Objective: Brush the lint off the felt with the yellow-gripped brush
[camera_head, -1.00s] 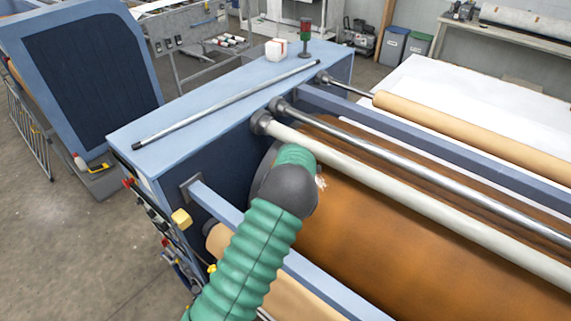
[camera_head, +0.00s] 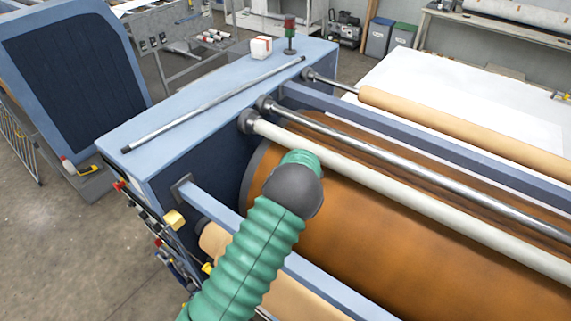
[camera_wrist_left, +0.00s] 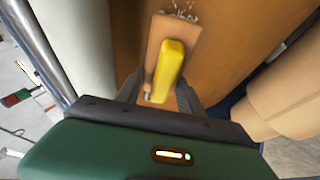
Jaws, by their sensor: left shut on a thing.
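The felt (camera_head: 390,235) is a wide orange-brown sheet around the big roll, and it also fills the middle of the left wrist view (camera_wrist_left: 225,40). My left gripper (camera_wrist_left: 159,84) is shut on the brush, which has a yellow grip (camera_wrist_left: 171,62) and a brown block (camera_wrist_left: 160,35). The brush is over the felt; its bristles are hidden, so I cannot tell whether they touch. White lint (camera_wrist_left: 183,10) shows just beyond the far end of the brush. In the head view my green-sleeved left arm hides the gripper and brush. My right gripper is not in view.
A pale roller (camera_head: 400,185) and a steel bar (camera_head: 400,165) run across above the felt. A blue rail (camera_head: 330,290) lies on the near side. A loose metal rod (camera_head: 215,103) and a white box (camera_head: 261,47) lie on the blue end housing (camera_head: 150,150).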

